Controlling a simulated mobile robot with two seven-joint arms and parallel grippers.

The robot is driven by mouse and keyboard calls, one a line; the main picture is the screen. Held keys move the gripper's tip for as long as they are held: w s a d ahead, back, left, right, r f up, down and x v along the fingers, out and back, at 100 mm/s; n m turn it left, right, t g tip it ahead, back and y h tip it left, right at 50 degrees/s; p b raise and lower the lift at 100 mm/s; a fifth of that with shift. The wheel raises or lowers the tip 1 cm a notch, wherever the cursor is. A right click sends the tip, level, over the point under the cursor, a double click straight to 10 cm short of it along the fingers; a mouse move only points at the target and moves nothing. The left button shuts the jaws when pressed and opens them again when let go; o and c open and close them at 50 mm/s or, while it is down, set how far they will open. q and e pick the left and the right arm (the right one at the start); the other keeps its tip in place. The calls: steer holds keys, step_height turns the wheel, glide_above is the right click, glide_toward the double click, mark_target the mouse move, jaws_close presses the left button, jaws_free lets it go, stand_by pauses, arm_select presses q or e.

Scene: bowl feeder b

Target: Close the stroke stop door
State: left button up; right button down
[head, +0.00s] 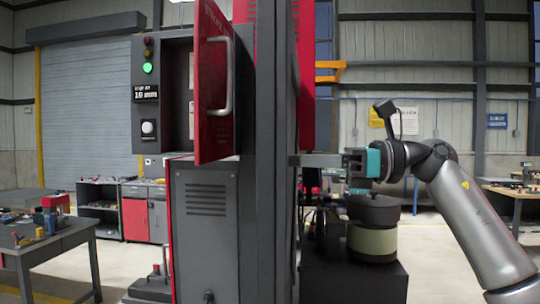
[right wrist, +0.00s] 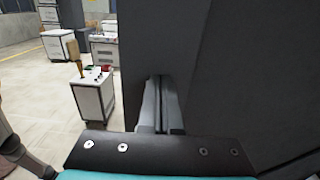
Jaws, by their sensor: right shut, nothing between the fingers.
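The red stroke stop door (head: 210,125) stands open on the upper part of the machine, swung out toward me, with a grey bar handle (head: 229,75) on its right-hand face. My right gripper (head: 297,160) is to the right of the door, on the far side of the dark machine column. It is shut and empty, its fingers pointing left toward the column. In the right wrist view its fingers (right wrist: 161,90) are together beside a dark grey surface; contact cannot be told. My left gripper is not in view.
The dark machine column (head: 274,150) stands between my right gripper and the door. A dark round unit with a pale band (head: 372,242) sits below my right wrist. A workbench (head: 60,240) stands at lower left. A white cart (right wrist: 93,95) stands on open floor.

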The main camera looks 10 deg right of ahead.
mark_target(201, 159)
steer(key=p+x, duration=0.3)
steer(key=x, duration=0.9)
steer(key=shift+w+a, duration=0.1)
steer(key=shift+a, duration=0.1)
